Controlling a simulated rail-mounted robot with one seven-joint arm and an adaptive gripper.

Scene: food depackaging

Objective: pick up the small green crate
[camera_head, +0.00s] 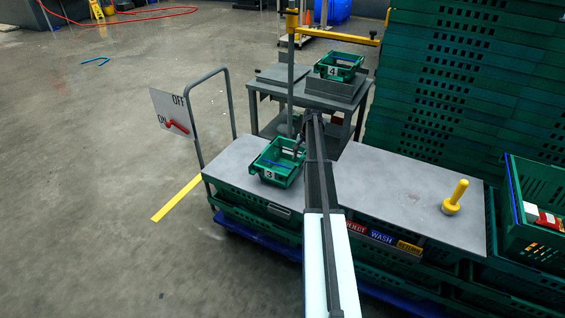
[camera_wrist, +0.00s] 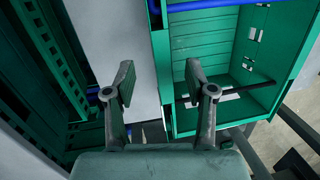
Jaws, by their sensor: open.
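Two small green crates show in the head view. The crate marked 3 (camera_head: 268,174) stands upright on the grey bench top, and the crate marked 4 (camera_head: 333,72) stands on a raised block on the cart behind. My gripper (camera_head: 299,147) is at the right side of crate 3, partly hidden by my arm. In the wrist view my gripper (camera_wrist: 162,88) is open, its two fingers apart. A green crate (camera_wrist: 168,75) fills the right of that view. Its side wall appears between the fingers, with the right finger over the crate's inside. I cannot tell whether either finger touches it.
The grey bench top (camera_head: 405,195) is clear right of my arm except for a yellow knobbed object (camera_head: 455,197). Tall stacks of green crates (camera_head: 460,70) stand at the back right. A larger crate (camera_head: 538,240) holds packages. An OFF/ON sign (camera_head: 172,112) stands at left.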

